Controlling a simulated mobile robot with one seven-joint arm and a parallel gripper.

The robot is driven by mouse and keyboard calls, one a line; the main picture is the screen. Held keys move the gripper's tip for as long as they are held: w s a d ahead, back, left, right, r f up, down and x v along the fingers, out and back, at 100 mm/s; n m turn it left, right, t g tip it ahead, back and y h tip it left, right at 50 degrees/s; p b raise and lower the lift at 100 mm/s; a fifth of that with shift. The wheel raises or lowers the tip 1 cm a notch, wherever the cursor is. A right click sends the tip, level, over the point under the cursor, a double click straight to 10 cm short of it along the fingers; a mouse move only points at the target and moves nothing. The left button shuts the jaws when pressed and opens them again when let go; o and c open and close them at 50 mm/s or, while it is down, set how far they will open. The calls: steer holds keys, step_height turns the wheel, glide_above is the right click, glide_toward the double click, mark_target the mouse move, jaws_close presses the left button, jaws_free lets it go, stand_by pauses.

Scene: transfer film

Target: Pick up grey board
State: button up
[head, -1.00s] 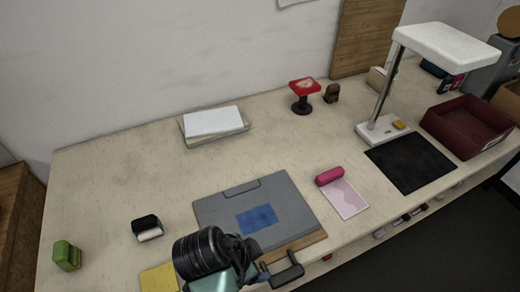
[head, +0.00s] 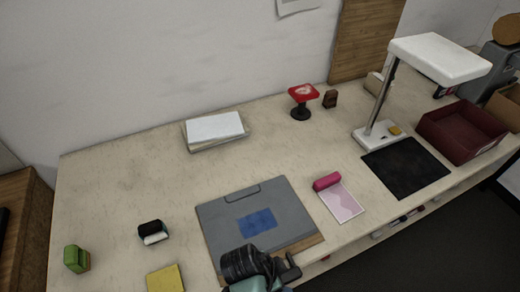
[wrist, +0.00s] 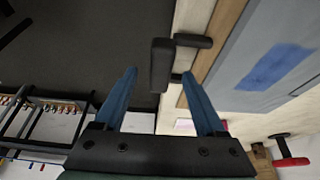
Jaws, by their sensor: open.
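The grey board (head: 290,204) lies flat on a wooden base (head: 311,242) at the table's front edge, with a blue rectangle (head: 258,222) on it. A black handle (head: 290,270) juts out past its front edge. The wrist view shows the grey board (wrist: 237,72) at right and the black handle (wrist: 160,65) in the middle. My gripper (wrist: 159,73) is open, its two blue fingers spread to either side of the handle in that view. I cannot tell whether they touch it. In the head view my black wrist hides the fingers and the board's near edge.
A pink roller (head: 326,181) with a sheet and a black mat (head: 406,167) lie to the right. A yellow pad (head: 166,279), a black-and-white block (head: 152,232) and a green block (head: 77,259) are to the left.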

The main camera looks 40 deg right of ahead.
mark_target(285, 276)
steer(key=shift+d+x, duration=0.15)
steer(key=shift+x, duration=0.7)
steer(key=shift+d+x, duration=0.15)
steer(key=shift+x, duration=0.7)
steer(key=shift+r, duration=0.1)
steer(key=shift+c, duration=0.3)
jaws_close()
steer(key=shift+w, duration=0.1)
